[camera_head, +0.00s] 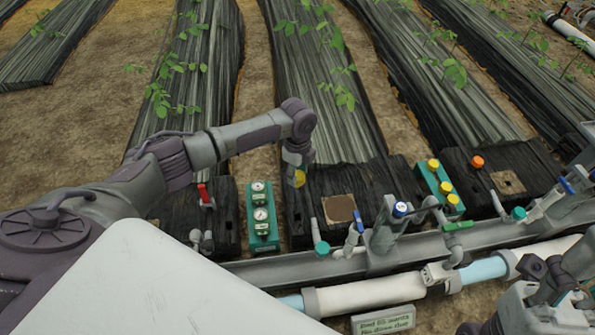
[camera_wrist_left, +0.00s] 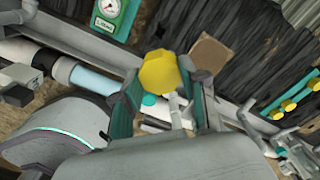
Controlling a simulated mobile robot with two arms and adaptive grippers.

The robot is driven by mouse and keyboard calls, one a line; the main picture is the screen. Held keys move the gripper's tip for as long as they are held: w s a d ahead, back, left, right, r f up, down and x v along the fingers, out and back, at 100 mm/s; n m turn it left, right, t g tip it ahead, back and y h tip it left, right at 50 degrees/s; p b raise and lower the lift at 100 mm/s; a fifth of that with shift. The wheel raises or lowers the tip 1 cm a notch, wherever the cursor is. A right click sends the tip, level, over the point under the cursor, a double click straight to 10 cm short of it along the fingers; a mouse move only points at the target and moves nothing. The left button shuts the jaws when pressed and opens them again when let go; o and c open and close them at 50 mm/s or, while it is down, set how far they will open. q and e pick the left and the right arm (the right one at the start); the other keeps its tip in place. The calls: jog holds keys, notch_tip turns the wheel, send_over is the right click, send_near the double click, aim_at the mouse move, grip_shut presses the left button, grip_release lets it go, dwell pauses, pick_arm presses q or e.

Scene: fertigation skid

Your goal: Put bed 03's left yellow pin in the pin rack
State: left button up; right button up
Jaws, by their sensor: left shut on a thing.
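A yellow pin (camera_head: 300,178) is in my left gripper (camera_head: 297,167), which is shut on it and points down above the dark block beside the square brown patch. In the left wrist view the pin's yellow head (camera_wrist_left: 158,71) shows between the fingers of the left gripper (camera_wrist_left: 163,92). The green pin rack (camera_head: 428,179) stands to the right, with three yellow pins in it, and is partly seen in the left wrist view (camera_wrist_left: 275,103). The left gripper is clear of the rack. Part of my right arm shows at the lower right; its fingers cannot be made out.
A green gauge panel (camera_head: 263,229) stands left of the gripper. Valves, including a blue-capped one (camera_head: 400,210), line the grey rail (camera_head: 290,266) in front. An orange knob (camera_head: 477,162) is right of the rack. A white pipe (camera_head: 370,292) and a sign (camera_head: 383,321) lie nearer.

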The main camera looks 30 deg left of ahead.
aim_at(298, 175)
pick_arm(q)
notch_tip(298, 175, up, 4)
jog(key=p, duration=0.2)
jog(key=shift+p, duration=0.4)
pick_arm(e)
jog(key=w+a+f+g+h, duration=0.1)
jog(key=w+a+g, duration=0.1)
jog(key=w+g, duration=0.5)
pick_arm(q)
notch_tip(298, 175, up, 2)
jog(key=shift+r+p, duration=0.1)
jog(key=shift+p, duration=1.15)
pick_arm(e)
jog(key=w+f+g+h, duration=0.2)
jog(key=w+f+g, duration=0.3)
jog(key=f, duration=0.4)
jog(key=shift+w+f+g+h, duration=0.2)
jog(key=shift+w+g+h, duration=0.2)
jog(key=shift+w, duration=0.4)
jog(key=shift+d, duration=0.1)
